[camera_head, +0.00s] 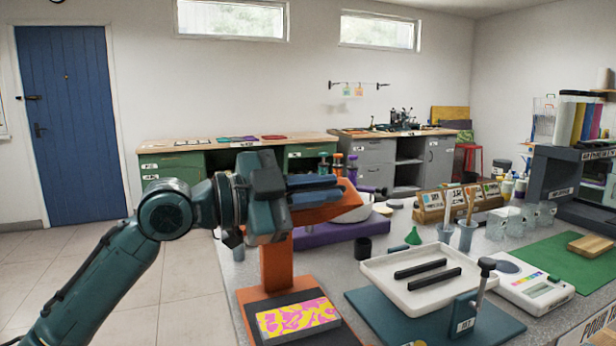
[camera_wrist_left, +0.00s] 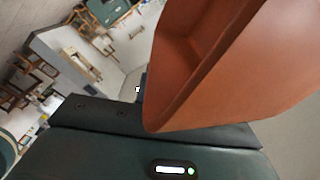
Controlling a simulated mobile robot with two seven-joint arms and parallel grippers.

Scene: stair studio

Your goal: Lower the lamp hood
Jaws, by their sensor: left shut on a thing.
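The hood also fills the upper right of the left wrist view (camera_wrist_left: 235,65), close to the camera. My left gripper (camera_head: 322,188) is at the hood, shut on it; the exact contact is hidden. A pink and yellow patterned panel (camera_head: 297,318) lies on the base below the hood. My right gripper is in neither view.
A white tray (camera_head: 395,290) with two black bars stands right of the lamp, with a teal stand (camera_head: 480,330) in front. A black cup (camera_head: 362,248), a green funnel (camera_head: 413,236) and a purple base (camera_head: 325,234) are behind. A scale (camera_head: 540,291) lies farther right.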

